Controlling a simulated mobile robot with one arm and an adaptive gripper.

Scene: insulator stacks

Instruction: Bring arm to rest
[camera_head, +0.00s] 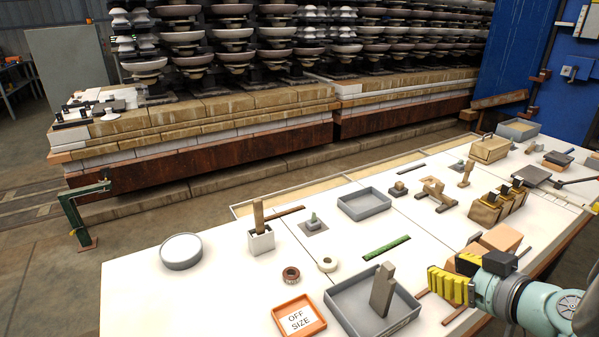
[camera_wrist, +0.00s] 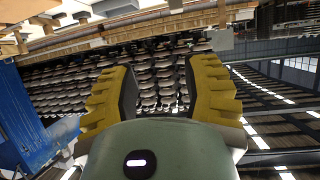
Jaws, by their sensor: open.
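My gripper (camera_head: 452,283) is at the right of the head view, over the white table near its front right part. Its yellow ridged fingers point left, and the arm comes in from the right edge. In the wrist view the two yellow fingers of my gripper (camera_wrist: 160,95) stand well apart with nothing between them. The wrist view is turned over, with the insulator stacks (camera_wrist: 155,72) beyond the fingers. A grey tray (camera_head: 349,318) with an upright grey-brown block (camera_head: 382,290) in it is left of my gripper.
The white table (camera_head: 150,290) holds an orange OFF SIZE tray (camera_head: 299,318), a round grey dish (camera_head: 181,251), a second grey tray (camera_head: 364,204), rings, and several wooden pieces. A brown box (camera_head: 502,239) is close behind my gripper. The table's left front is bare.

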